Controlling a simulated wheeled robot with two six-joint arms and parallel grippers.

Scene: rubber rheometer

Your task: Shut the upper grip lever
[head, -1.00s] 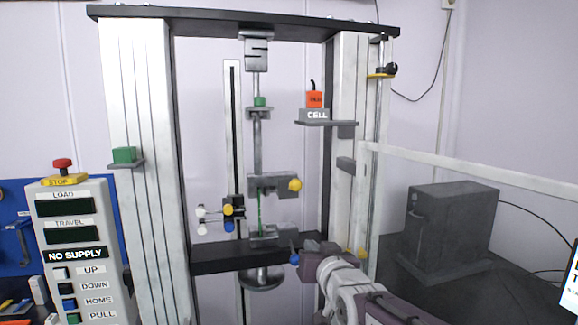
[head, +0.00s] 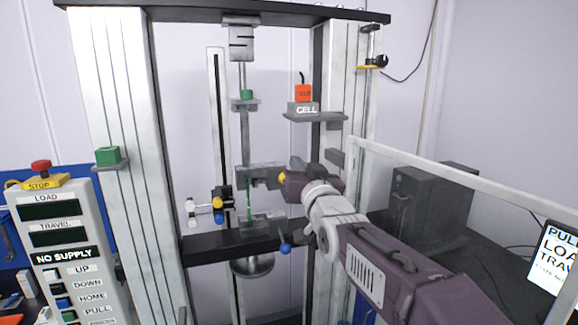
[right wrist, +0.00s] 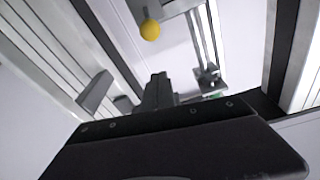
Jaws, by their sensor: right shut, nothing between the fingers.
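The upper grip (head: 257,175) is a grey block on the vertical rod of the test frame. Its lever ends in a yellow ball (head: 282,178), on the grip's right side. My right gripper (head: 290,180) is beside the yellow ball, overlapping it closely in the head view; contact cannot be told. In the right wrist view the yellow ball (right wrist: 150,30) is above the dark shut fingers (right wrist: 158,88), with a visible gap in the picture. The lower grip (head: 255,222) has a blue-ball lever (head: 285,247). A green strip (head: 249,205) runs between the grips. My left gripper is not in view.
A dark crossbeam (head: 225,244) lies below the grips. The orange-topped cell (head: 303,100) sits on a shelf above my right gripper. A control panel (head: 60,250) stands at left.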

